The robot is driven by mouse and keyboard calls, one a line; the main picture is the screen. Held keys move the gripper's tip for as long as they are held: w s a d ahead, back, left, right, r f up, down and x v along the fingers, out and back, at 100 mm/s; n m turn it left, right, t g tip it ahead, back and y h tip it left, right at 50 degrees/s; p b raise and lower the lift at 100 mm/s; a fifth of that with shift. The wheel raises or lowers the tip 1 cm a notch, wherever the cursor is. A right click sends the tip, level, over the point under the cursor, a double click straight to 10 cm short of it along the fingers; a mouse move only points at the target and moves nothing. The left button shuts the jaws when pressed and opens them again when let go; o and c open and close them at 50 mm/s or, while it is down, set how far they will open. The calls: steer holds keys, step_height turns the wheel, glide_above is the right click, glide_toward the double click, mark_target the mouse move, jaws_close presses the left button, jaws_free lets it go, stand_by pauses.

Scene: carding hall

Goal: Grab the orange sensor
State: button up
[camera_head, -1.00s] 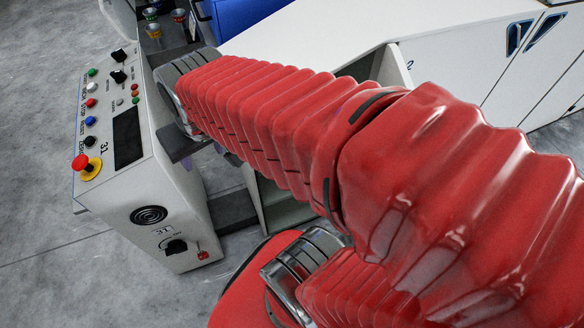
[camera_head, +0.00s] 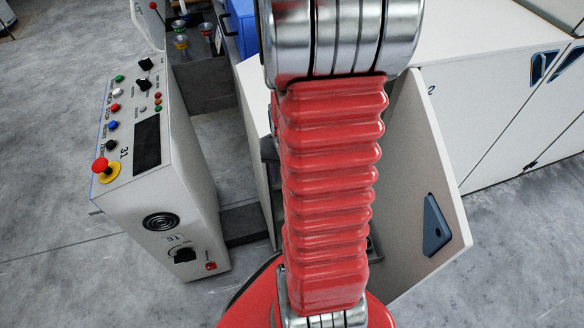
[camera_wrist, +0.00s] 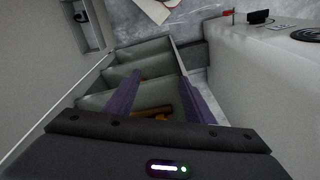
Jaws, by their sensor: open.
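An orange object (camera_wrist: 153,111), likely the orange sensor, shows low between my fingers in the wrist view, inside an open cabinet with shelf-like dividers (camera_wrist: 142,50). Only part of it is visible above my dark gripper body, so its full shape is hidden. My gripper (camera_wrist: 160,77) is open, its two purple fingers pointing into the cabinet. The orange object appears between the finger bases in the picture; I cannot tell its distance or any contact. In the head view my red arm hides the gripper's fingers and the orange object.
A control box (camera_head: 165,200) with buttons and a red emergency knob stands left of the cabinet. An open cabinet door (camera_head: 415,190) with a blue handle is on the right. White machine panels (camera_head: 490,110) stand behind. Grey floor (camera_head: 50,130) is clear at far left.

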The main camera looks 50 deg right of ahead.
steer(key=d+f+n+t+h, duration=0.1)
steer(key=d+f, duration=0.5)
steer(key=f, duration=0.6)
steer(key=d+f+n+t+h, duration=0.1)
steer(key=d+f+t+h, duration=0.1)
steer(key=d+f+t, duration=0.2)
steer(key=d+f+n+t+h, duration=0.2)
steer(key=d+f, duration=0.7)
steer(key=f, duration=1.2)
steer(key=shift+w+d+t, duration=0.25)
steer(key=shift+d+t, duration=0.1)
steer(key=shift+t, duration=0.25)
steer(key=shift+s+a+f+t+h, duration=0.1)
steer(key=shift+f+t+h, duration=0.2)
steer(key=shift+t, duration=0.1)
steer(key=shift+s+a+n+t+h, duration=0.2)
steer(key=shift+a+n+t+h, duration=0.15)
steer(key=shift+t, duration=0.45)
steer(key=shift+x, duration=4.3)
steer(key=shift+w+f, duration=0.1)
steer(key=shift+f, duration=0.05)
